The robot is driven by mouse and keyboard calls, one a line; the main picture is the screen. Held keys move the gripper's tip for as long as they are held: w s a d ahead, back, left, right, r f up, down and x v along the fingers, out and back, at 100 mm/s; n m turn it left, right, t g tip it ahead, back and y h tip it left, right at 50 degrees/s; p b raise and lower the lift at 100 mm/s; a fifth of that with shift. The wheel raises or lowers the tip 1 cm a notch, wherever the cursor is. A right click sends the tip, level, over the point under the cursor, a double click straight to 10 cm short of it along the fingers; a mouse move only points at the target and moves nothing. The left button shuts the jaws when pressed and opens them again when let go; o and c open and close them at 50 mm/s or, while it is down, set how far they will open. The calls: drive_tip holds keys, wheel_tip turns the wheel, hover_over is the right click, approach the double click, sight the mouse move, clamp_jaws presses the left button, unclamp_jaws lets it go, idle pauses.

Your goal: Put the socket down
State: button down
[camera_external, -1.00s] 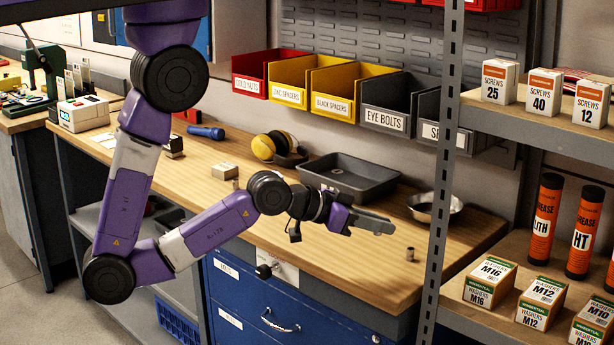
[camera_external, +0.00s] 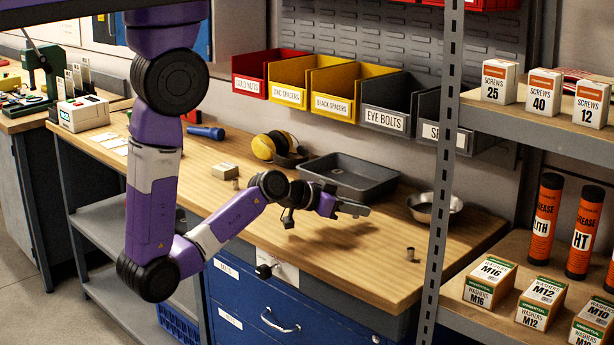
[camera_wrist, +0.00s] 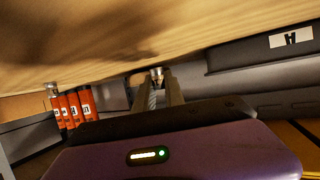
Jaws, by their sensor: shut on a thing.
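My gripper (camera_external: 362,209) is above the wooden bench top, right of centre, with its shadow on the wood below. In the wrist view, my gripper (camera_wrist: 160,88) has its two fingers close together, shut on a small shiny metal socket (camera_wrist: 156,73) at their tips. The held socket is too small to make out in the external view. A similar small metal cylinder (camera_external: 410,254) stands on the bench near its front right; it also seems to show in the wrist view (camera_wrist: 51,89).
A dark tray (camera_external: 350,180) and a metal bowl (camera_external: 434,209) stand behind and right of my gripper. A small box (camera_external: 225,171) and ear defenders (camera_external: 263,148) lie to the left. A shelf post (camera_external: 441,180) rises at the right. The bench front is mostly clear.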

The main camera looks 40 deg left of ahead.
drive_tip(key=shift+n+y, duration=0.3)
drive_tip(key=a, duration=0.1)
drive_tip(key=w+a, duration=0.2)
drive_tip(key=shift+a+r, duration=0.25)
drive_tip(key=shift+r, duration=0.1)
drive_tip(key=shift+w+a+r, duration=0.3)
drive_tip(key=shift+a+r, duration=0.1)
drive_tip(key=shift+r, duration=0.15)
drive_tip(key=s+a+r+n+y+b, duration=0.2)
drive_tip(key=s+a+r+b, duration=0.15)
drive_tip(key=a+r, duration=1.2)
drive_tip(key=shift+t, duration=0.4)
drive_tip(key=f+b, duration=0.1)
drive_tip(key=f, duration=0.5)
drive_tip(key=d+f, duration=0.1)
drive_tip(key=f, duration=0.5)
drive_tip(key=f+b, duration=0.1)
drive_tip(key=f, duration=0.5)
drive_tip(key=shift+w+d+b, duration=0.25)
drive_tip(key=shift+w+b, duration=0.05)
drive_tip(key=shift+f, duration=0.1)
drive_tip(key=shift+f+b, duration=0.4)
drive_tip(key=shift+f, duration=0.05)
drive_tip(key=shift+f, duration=0.15)
